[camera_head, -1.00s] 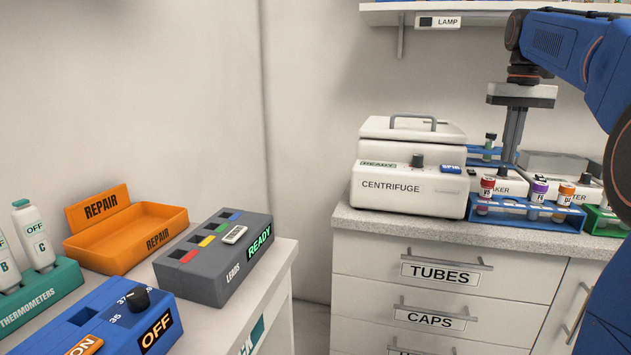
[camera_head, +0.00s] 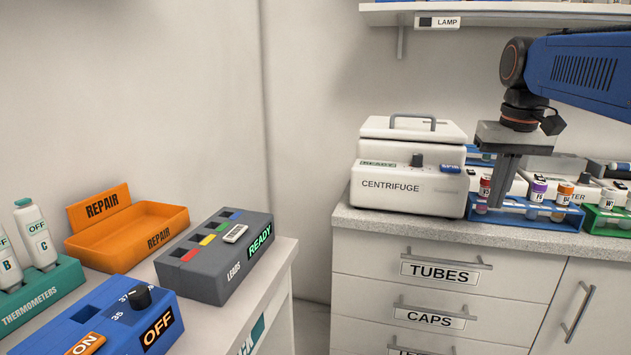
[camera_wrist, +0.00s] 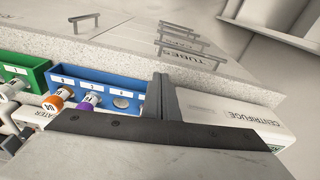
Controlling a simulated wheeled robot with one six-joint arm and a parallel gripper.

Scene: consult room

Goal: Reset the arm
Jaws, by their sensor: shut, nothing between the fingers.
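My gripper (camera_head: 498,204) is on the right in the head view, pointing down with its fingers together and nothing between them. In that view its fingers overlap the left part of the blue tube rack (camera_head: 517,210). In the wrist view the closed fingers (camera_wrist: 163,90) stand between the blue rack (camera_wrist: 98,75) and the white centrifuge (camera_wrist: 225,108). I cannot tell how high the tips are above the counter. My blue arm reaches in from the upper right.
The centrifuge (camera_head: 400,190) stands left of my gripper. A green rack (camera_head: 606,220) and white machines lie to the right. A shelf (camera_head: 470,8) hangs above. On the left table are an orange repair tray (camera_head: 125,260), a leads box (camera_head: 195,280) and thermometers (camera_head: 40,235).

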